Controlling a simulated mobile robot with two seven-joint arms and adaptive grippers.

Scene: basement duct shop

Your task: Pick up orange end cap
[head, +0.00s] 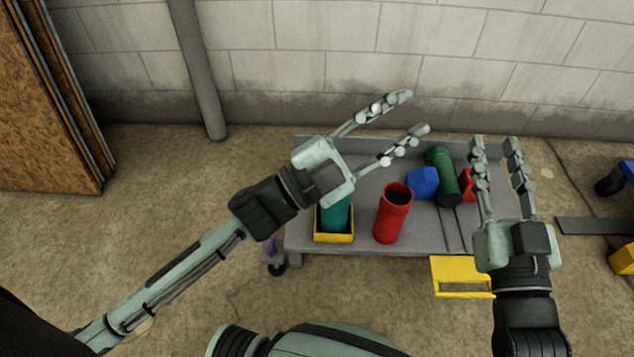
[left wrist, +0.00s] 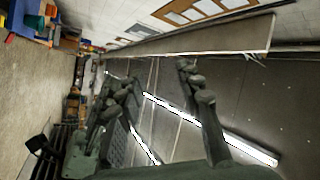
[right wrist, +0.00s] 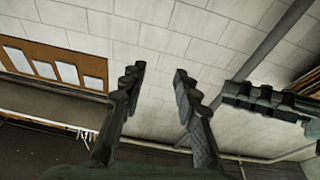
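I cannot make out an orange end cap for certain in any view. In the head view a grey cart (head: 360,236) carries a red tube (head: 392,213) standing upright with its open end up, a blue piece (head: 422,183), a leaning green cylinder (head: 443,176) and a red piece (head: 466,185) partly behind my right gripper. My left gripper (head: 414,112) is open and empty above the cart's left and back part, hiding some of it. My right gripper (head: 495,142) is open and empty at the cart's right side. Both wrist views show spread, empty fingers.
A yellow tray (head: 334,238) with a teal cylinder (head: 335,217) in it sits at the cart's left front. A yellow panel (head: 462,285) juts from the cart's front. A block wall (head: 330,60) stands behind. Floor to the left (head: 130,220) is open.

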